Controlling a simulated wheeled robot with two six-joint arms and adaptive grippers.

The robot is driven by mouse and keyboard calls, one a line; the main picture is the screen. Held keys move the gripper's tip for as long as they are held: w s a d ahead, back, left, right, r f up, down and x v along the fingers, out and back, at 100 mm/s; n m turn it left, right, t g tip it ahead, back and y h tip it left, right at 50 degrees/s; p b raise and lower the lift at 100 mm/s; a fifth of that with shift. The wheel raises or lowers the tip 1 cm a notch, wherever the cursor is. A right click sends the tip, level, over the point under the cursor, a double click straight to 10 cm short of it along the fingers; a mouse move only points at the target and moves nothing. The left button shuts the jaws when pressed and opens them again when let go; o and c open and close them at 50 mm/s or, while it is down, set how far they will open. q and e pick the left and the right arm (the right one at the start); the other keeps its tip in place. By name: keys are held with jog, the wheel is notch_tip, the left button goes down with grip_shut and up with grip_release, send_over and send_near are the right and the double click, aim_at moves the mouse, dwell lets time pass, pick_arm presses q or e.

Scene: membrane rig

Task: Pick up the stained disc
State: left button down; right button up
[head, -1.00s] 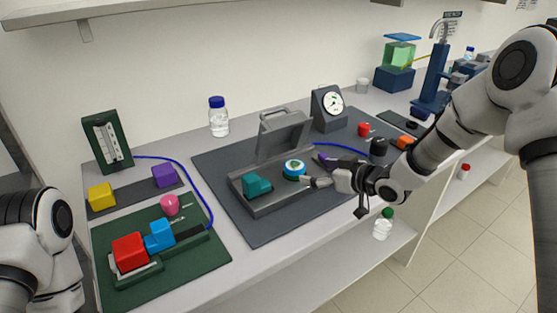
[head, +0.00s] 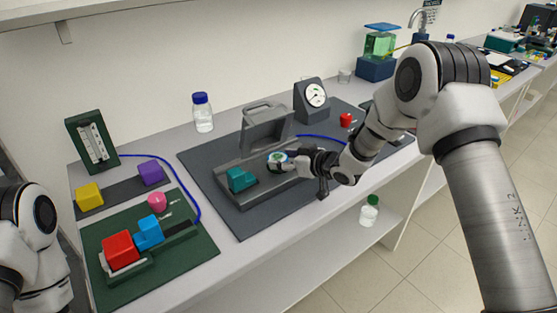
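The stained disc (head: 275,156), round and white-rimmed with a blue-green patch, sits in the open grey case (head: 262,192) on the dark mat, right of a teal block (head: 241,178). My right gripper (head: 284,163) reaches in from the right and is at the disc's right side, its tips overlapping the disc's edge in the picture. The fingers are small and partly merged with the disc, so I cannot tell whether they close on it. At the left edge only links of my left arm show; its gripper is out of view.
The case's raised lid (head: 267,129) stands behind the disc. A dial gauge (head: 312,100) and a blue-capped bottle (head: 202,112) stand farther back. A green mat (head: 130,285) with red, blue and pink pieces lies at left. A blue tube runs behind my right gripper.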

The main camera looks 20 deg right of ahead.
jog(key=shift+r, duration=0.35)
jog(key=r, duration=0.1)
jog(key=r+b, duration=0.1)
jog(key=shift+s+d+r, duration=0.2)
jog(key=shift+s+r, duration=0.05)
jog(key=shift+r, duration=0.1)
jog(key=s+d+r+b, duration=0.1)
jog(key=s+d+b, duration=0.1)
jog(key=s+d, duration=0.7)
jog(key=s, duration=0.3)
jog(key=shift+d+r, duration=0.25)
jog(key=shift+d, duration=0.05)
